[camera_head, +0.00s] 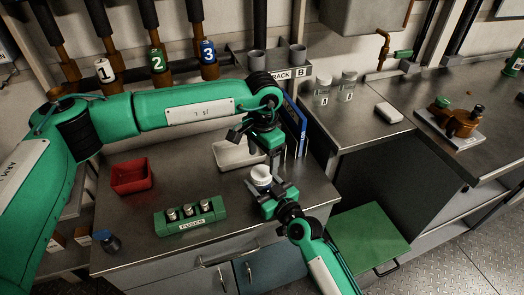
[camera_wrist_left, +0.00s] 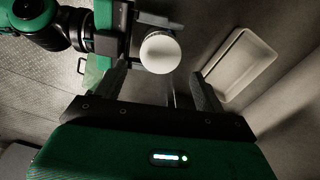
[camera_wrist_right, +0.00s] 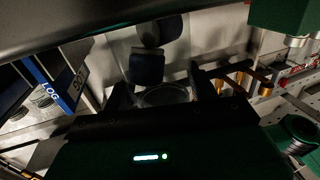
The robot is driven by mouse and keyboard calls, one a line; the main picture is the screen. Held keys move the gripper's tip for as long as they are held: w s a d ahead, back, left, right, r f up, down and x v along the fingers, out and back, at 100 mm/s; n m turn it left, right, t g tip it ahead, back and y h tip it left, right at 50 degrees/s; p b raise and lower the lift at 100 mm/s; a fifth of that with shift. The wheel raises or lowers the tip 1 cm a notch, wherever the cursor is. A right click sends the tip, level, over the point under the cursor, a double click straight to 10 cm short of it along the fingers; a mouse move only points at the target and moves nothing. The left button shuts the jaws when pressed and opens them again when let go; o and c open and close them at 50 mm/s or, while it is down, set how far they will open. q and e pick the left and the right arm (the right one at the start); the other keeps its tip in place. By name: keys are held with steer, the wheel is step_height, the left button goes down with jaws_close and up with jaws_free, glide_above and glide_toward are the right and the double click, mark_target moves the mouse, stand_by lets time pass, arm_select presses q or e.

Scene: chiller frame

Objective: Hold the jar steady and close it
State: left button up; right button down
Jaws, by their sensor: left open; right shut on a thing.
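A jar with a round white lid (camera_head: 261,172) on top is held upright above the bench's front right part. Whether the lid is tight cannot be seen. My right gripper (camera_head: 268,193) is shut on the jar's body from the front right. Clear glass of the jar (camera_wrist_right: 165,95) shows between its fingers in the right wrist view. My left gripper (camera_head: 265,150) points down just above the lid, open and empty. In the left wrist view the lid (camera_wrist_left: 160,53) lies beyond and between the two spread fingers, apart from both.
A white tray (camera_head: 228,163) lies behind the jar, with blue binders (camera_head: 293,128) to its right. A green rack with several small vials (camera_head: 188,218) and a red bin (camera_head: 131,176) stand to the left. Two glass jars (camera_head: 335,88) stand on the back right counter.

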arm_select(q)
steer(key=n, duration=0.7)
steer(key=shift+r, duration=0.2)
steer(key=n, duration=0.6)
steer(key=shift+r+n, duration=0.2)
steer(key=shift+n, duration=0.1)
steer(key=n, duration=0.2)
steer(key=shift+n, duration=0.4)
steer(key=n, duration=0.4)
steer(key=shift+r+n, duration=0.2)
steer(key=shift+n, duration=0.1)
steer(key=n, duration=0.6)
steer(key=shift+a+r, duration=0.1)
steer(key=shift+r, duration=0.05)
steer(key=n, duration=0.3)
steer(key=shift+r, duration=0.1)
steer(key=n, duration=0.4)
steer(key=shift+r+n, duration=0.15)
steer(key=shift+n, duration=0.15)
steer(key=n, duration=0.6)
steer(key=shift+r, duration=0.2)
steer(key=n, duration=0.3)
steer(key=shift+s, duration=0.1)
steer(key=n, duration=0.4)
steer(key=shift+r+n, duration=0.2)
steer(key=shift+n, duration=0.2)
steer(key=n, duration=0.6)
steer(key=shift+a+r+n, duration=0.1)
steer(key=shift+r+n, duration=0.1)
steer(key=shift+n, duration=0.2)
